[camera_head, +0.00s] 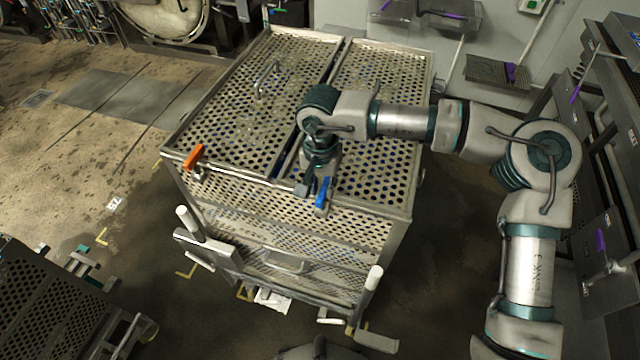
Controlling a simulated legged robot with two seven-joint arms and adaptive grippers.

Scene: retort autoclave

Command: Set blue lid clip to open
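The blue lid clip (322,193) sits on the front top edge of the perforated metal basket, right of the middle. It stands roughly upright, tilted a little, with its lower metal part against the front edge. My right gripper (311,187) points down right at the clip, with a dark finger just to its left. The wrist hides most of the fingers, so I cannot tell whether they touch the clip or how far they are apart. The perforated lid (375,85) lies flat on the basket. My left gripper is not in view.
An orange clip (194,156) is on the basket's front left corner. A wire handle (266,77) stands on the left lid half. White-tipped posts (374,278) rise in front of the basket. Another perforated basket (40,305) is at lower left. Floor to the left is mostly clear.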

